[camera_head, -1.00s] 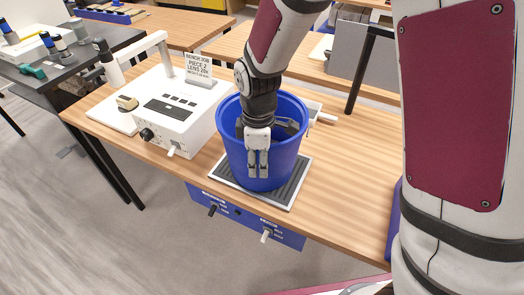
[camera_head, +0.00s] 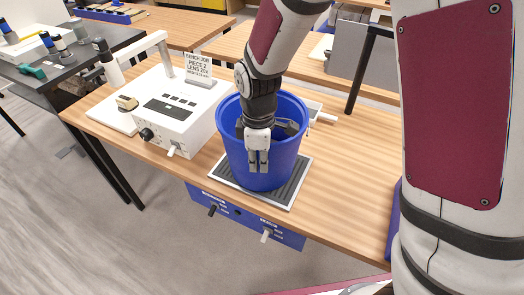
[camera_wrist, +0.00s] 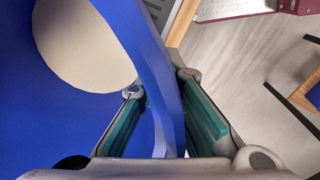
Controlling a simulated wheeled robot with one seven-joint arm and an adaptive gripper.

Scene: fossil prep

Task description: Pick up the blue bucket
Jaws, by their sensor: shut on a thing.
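The blue bucket (camera_head: 236,158) stands upright on a dark ribbed mat with a pale frame (camera_head: 284,191), on the wooden bench. My gripper (camera_head: 258,168) comes down from above over the bucket's near wall. In the wrist view, the bucket's wall (camera_wrist: 150,40) runs between the two green-padded fingers of my gripper (camera_wrist: 160,88), one inside the bucket and one outside. The gripper is shut on this wall. A pale round area shows inside the bucket. I see no clear gap between bucket and mat.
A white instrument box (camera_head: 178,118) with knobs stands close left of the bucket. A sign (camera_head: 197,66) stands behind it. A white-handled thing (camera_head: 318,114) lies just right of the bucket. The wooden bench (camera_head: 345,170) is clear to the right. A blue panel (camera_head: 245,217) with knobs is at the bench's front.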

